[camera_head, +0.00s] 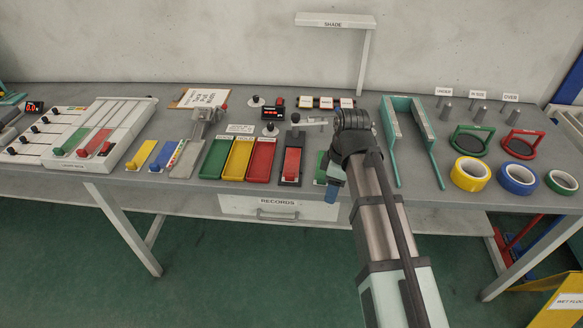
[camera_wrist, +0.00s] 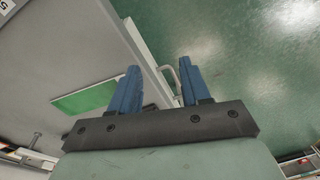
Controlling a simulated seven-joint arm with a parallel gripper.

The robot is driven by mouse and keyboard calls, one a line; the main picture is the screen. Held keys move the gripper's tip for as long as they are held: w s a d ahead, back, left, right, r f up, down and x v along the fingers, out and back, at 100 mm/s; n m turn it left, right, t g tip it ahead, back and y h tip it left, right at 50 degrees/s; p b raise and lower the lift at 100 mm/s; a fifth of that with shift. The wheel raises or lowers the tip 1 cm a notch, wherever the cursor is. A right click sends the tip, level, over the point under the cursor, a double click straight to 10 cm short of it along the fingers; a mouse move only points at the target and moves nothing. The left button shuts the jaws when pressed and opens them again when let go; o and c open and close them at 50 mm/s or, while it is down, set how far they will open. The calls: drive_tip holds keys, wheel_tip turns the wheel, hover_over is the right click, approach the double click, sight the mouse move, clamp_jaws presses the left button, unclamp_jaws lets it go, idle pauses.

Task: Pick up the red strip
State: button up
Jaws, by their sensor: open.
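Several red pieces could be the red strip; I cannot tell which is meant. In the head view, a red strip (camera_head: 95,142) lies in the white sloped box at left beside a green one. A red block (camera_head: 291,162) sits on a narrow black stand at centre. My gripper (camera_head: 331,192) hangs at the table's front edge, right of the black stand, its blue fingers pointing down. In the wrist view my gripper (camera_wrist: 158,70) is open and empty, and no red strip shows there. A green piece (camera_wrist: 86,99) lies on the table left of the fingers.
Green (camera_head: 216,158), yellow (camera_head: 238,158) and red (camera_head: 261,160) trays stand left of the black stand. A teal frame (camera_head: 391,140) and tape rolls (camera_head: 471,174) are at right. A drawer (camera_head: 278,207) hangs under the table. A white arm marked SHADE (camera_head: 335,20) overhangs the back.

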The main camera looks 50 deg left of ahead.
drive_tip(key=s+a+r+n+t, duration=0.1)
drive_tip(key=s+a+r+n, duration=0.3)
drive_tip(key=a+r, duration=0.95)
drive_tip(key=m, duration=0.1)
hover_over(286, 173)
drive_tip(key=f, duration=0.9)
drive_tip(key=shift+s, duration=0.3)
drive_tip(key=shift+w+f, duration=0.15)
drive_tip(key=shift+f, duration=1.25)
drive_tip(key=shift+w+f, duration=0.1)
drive_tip(key=shift+f, duration=1.3)
clamp_jaws()
